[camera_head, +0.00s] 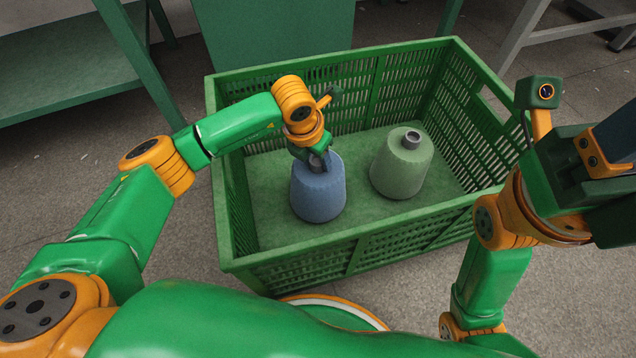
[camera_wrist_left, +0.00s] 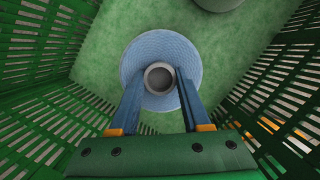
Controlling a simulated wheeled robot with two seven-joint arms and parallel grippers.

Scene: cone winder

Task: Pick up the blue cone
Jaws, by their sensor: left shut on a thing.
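The blue cone (camera_head: 318,193) stands upright in the left part of the green crate (camera_head: 350,248). My left gripper (camera_head: 318,163) is above it, with its fingers shut on the grey tube at the cone's top. In the left wrist view, the blue cone (camera_wrist_left: 146,52) is seen from above, and the two blue fingers of my left gripper (camera_wrist_left: 160,88) press on either side of the tube. I cannot tell whether the cone's base touches the crate floor. My right gripper is at the right edge of the head view, and its fingertips do not show.
A pale green cone (camera_head: 402,165) with a grey tube stands to the right of the blue cone in the crate, apart from it. The crate walls rise around both cones. A green table (camera_head: 70,75) stands at the back left. Bare crate floor lies between the cones and the walls.

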